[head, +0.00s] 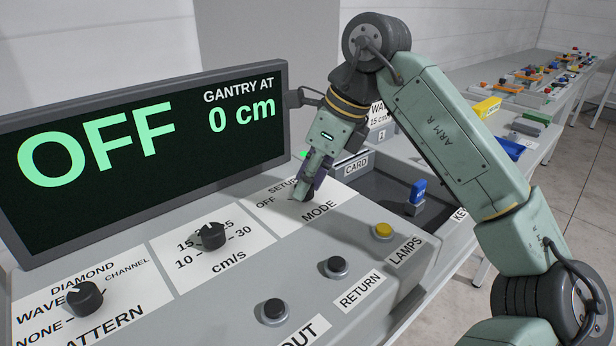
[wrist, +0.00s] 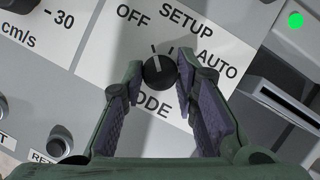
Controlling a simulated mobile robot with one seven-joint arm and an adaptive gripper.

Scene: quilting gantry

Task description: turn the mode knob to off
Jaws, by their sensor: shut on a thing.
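The mode knob (wrist: 159,74) is a small round black knob on a white label plate marked OFF, SETUP and AUTO. My gripper (wrist: 160,64) has its two purple-padded fingers on either side of the knob, closed on it. A pale line on the knob's top points up and slightly left in the wrist view, towards the OFF side. In the head view my gripper (head: 303,190) reaches down to the mode plate and mostly hides the knob. The display (head: 145,150) reads OFF in large green letters, with GANTRY AT 0 cm.
The pattern knob (head: 84,298) and speed knob (head: 212,236) sit left on the same panel. Black buttons (head: 336,266) and a yellow lamps button (head: 383,230) lie in front. A blue key (head: 417,192) stands to the right. A card slot (wrist: 285,105) is close to the right finger.

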